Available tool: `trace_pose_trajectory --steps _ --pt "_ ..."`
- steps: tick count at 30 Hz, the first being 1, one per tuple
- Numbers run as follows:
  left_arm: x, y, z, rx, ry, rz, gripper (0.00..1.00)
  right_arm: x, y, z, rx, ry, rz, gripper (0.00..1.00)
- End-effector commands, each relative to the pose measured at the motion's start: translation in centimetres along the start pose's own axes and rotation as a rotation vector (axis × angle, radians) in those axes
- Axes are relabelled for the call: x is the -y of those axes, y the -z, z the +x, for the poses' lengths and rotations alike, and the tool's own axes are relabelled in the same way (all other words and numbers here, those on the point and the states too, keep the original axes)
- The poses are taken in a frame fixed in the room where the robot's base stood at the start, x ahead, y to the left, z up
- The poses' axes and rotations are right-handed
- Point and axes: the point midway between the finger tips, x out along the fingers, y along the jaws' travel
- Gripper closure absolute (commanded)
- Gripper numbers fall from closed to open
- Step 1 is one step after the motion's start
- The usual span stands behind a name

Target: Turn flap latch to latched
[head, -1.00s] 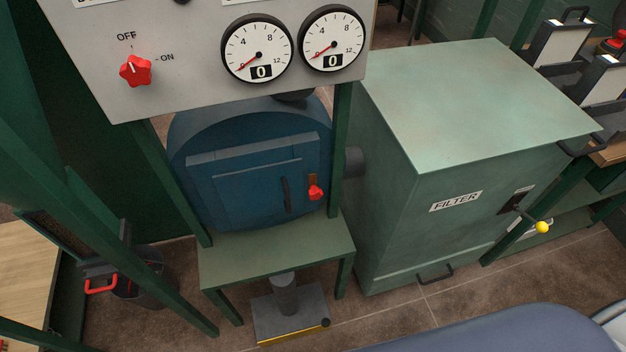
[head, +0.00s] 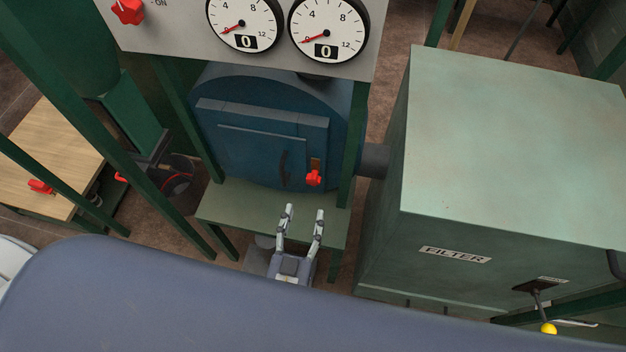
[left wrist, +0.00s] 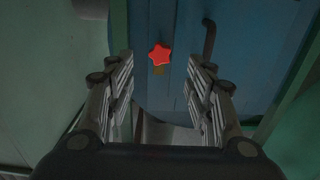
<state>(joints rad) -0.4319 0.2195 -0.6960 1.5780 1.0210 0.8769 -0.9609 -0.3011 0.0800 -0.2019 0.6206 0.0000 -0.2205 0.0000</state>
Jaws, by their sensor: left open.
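The flap latch is a red star-shaped knob (head: 314,178) on a small brass plate, at the right side of the blue flap (head: 250,145) on the rounded blue housing. A dark handle (head: 285,166) stands just left of it. My left gripper (head: 302,210) is open and empty, in front of and below the knob, apart from it. In the left wrist view the red knob (left wrist: 159,54) shows beyond and between the two spread fingers (left wrist: 163,75), with the blue flap behind it. My right gripper is not in view.
A green stand (head: 225,207) is under the housing. The green filter cabinet (head: 500,150) fills the right side, with a yellow-tipped lever (head: 548,328). Green posts (head: 357,130) flank the housing. A gauge panel (head: 170,30) hangs above.

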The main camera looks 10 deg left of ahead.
Motion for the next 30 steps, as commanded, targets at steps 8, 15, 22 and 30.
trace_pose_trajectory --steps 8,15,22,30 --pt "0.0 0.3 4.8 -0.006 0.001 0.000 0.51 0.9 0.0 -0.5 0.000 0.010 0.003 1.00" --pt "-0.1 0.1 8.7 -0.004 -0.001 0.000 0.51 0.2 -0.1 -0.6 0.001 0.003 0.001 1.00" --pt "-0.1 0.1 10.3 -0.002 -0.001 0.000 0.51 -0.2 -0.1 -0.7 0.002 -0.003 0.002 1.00" --pt "0.0 0.1 10.4 -0.001 -0.001 0.000 0.51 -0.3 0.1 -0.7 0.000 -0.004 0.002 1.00"
